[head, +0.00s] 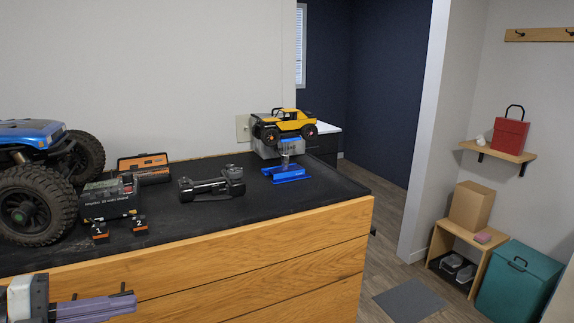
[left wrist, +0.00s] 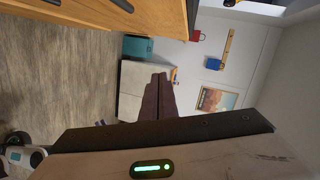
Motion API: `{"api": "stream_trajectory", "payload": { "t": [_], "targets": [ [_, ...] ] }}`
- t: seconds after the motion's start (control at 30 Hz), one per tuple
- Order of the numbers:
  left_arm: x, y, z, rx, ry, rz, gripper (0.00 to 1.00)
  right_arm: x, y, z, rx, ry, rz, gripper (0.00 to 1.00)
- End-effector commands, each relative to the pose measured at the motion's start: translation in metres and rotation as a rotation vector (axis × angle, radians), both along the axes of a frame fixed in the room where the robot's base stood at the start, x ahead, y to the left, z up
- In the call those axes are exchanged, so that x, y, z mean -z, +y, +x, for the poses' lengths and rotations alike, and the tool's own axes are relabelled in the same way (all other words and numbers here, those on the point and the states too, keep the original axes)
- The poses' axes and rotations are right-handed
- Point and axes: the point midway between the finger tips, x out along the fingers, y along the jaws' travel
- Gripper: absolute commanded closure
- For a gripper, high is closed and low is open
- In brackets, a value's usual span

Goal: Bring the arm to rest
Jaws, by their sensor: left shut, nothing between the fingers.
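My left gripper (head: 130,303) comes in low at the left of the head view, in front of the wooden dresser and below its black top. Its purple fingers are together with nothing between them, and they point to the right. In the left wrist view the same fingers (left wrist: 158,80) show as a dark shut pair, with floor and wall beyond them. My right gripper is in neither view.
The black-topped dresser (head: 300,235) carries a large blue crawler (head: 35,180), a charger (head: 108,197), a grey tool (head: 212,184), a blue stand (head: 288,174) and a yellow crawler (head: 285,123). A teal bin (head: 518,285) stands right.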

Motion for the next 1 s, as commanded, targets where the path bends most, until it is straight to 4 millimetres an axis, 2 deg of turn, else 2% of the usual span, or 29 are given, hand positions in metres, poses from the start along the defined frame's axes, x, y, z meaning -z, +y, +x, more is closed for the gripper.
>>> {"api": "stream_trajectory", "payload": {
  "t": [0.03,0.17,0.27,0.33,0.43,0.5,0.6,0.7,0.8,0.9,1.0],
  "targets": [
    [0.022,0.004,0.0,-0.102,0.031,-0.099,1.0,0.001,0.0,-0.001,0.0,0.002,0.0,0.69],
    [0.085,0.017,-0.004,-0.375,0.137,-0.303,1.0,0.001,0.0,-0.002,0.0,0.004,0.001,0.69],
    [0.141,0.018,-0.019,-0.582,0.255,-0.438,1.0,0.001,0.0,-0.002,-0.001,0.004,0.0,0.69],
    [0.183,0.012,-0.037,-0.719,0.358,-0.523,1.0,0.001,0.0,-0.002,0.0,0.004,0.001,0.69],
    [0.242,-0.01,-0.069,-0.901,0.53,-0.627,1.0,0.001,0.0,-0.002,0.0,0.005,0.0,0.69],
    [0.278,-0.035,-0.096,-1.011,0.662,-0.689,1.0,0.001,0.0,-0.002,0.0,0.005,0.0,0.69],
    [0.315,-0.075,-0.13,-1.123,0.839,-0.755,1.0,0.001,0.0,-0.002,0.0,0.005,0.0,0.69],
    [0.335,-0.11,-0.155,-1.19,0.976,-0.796,1.0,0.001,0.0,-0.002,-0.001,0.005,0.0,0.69],
    [0.345,-0.135,-0.17,-1.222,1.063,-0.819,1.0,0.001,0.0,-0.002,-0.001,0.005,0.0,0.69],
    [0.349,-0.145,-0.177,-1.237,1.103,-0.827,1.0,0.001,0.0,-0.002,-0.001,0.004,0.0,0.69],
    [0.35,-0.147,-0.179,-1.239,1.112,-0.827,1.0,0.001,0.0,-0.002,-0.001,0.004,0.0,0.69]
  ]
}}
